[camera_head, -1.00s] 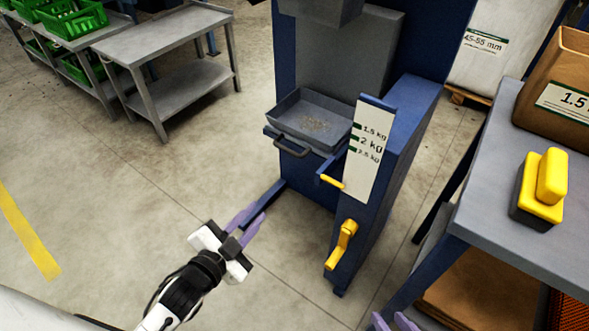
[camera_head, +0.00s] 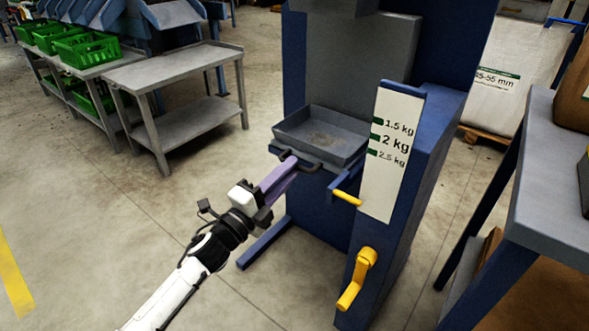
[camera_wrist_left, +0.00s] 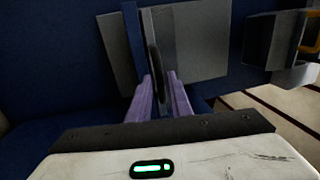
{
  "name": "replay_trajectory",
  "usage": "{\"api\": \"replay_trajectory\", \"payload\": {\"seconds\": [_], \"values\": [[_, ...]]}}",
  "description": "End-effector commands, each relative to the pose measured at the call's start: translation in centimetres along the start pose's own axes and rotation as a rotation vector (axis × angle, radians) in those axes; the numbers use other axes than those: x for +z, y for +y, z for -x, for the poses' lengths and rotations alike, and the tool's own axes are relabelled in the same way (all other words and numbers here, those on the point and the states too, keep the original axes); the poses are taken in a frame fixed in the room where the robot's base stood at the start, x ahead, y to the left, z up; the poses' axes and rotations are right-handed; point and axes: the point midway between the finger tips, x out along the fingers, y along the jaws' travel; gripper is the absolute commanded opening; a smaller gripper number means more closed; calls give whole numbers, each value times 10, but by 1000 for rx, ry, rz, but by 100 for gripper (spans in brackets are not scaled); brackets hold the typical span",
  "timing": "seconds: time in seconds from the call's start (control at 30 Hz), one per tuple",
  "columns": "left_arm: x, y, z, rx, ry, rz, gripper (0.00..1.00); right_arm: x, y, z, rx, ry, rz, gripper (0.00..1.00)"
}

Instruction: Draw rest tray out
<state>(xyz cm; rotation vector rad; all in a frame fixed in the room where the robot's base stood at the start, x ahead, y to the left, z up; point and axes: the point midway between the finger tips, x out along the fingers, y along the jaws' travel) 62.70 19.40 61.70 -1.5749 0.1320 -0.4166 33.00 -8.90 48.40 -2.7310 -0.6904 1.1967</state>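The grey rest tray (camera_head: 325,132) sits on the blue grader in the head view, with a little dirt on its floor. Its dark handle (camera_head: 308,163) sticks out at the front. My left gripper (camera_head: 288,168) is at the handle's left part, its purple fingers pointing at the tray front. In the left wrist view, the fingers (camera_wrist_left: 162,88) are apart, with the dark handle bar (camera_wrist_left: 154,70) showing between their tips. I cannot tell whether either finger touches it. My right gripper is out of view.
A scale plate (camera_head: 388,150) with weight marks, a yellow lever (camera_head: 347,197) and a yellow crank (camera_head: 358,278) are right of the tray. A grey table (camera_head: 555,190) stands at the right, a low bench (camera_head: 175,70) at the left. The floor before the tray is clear.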

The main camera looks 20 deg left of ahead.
Motion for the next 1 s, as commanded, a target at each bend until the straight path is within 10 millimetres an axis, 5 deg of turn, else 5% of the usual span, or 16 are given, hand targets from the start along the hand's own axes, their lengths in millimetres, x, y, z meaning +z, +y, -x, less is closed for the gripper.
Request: {"api": "replay_trajectory", "payload": {"seconds": [0.2,0.53,0.67,1.0], "values": [[0,1,-24,0,0,2,19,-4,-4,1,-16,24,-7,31],[0,0,-28,1,-1,3,19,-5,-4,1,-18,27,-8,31],[0,0,-28,1,-1,3,0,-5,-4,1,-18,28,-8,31],[-4,0,-27,2,7,5,0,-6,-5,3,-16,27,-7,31]]}}
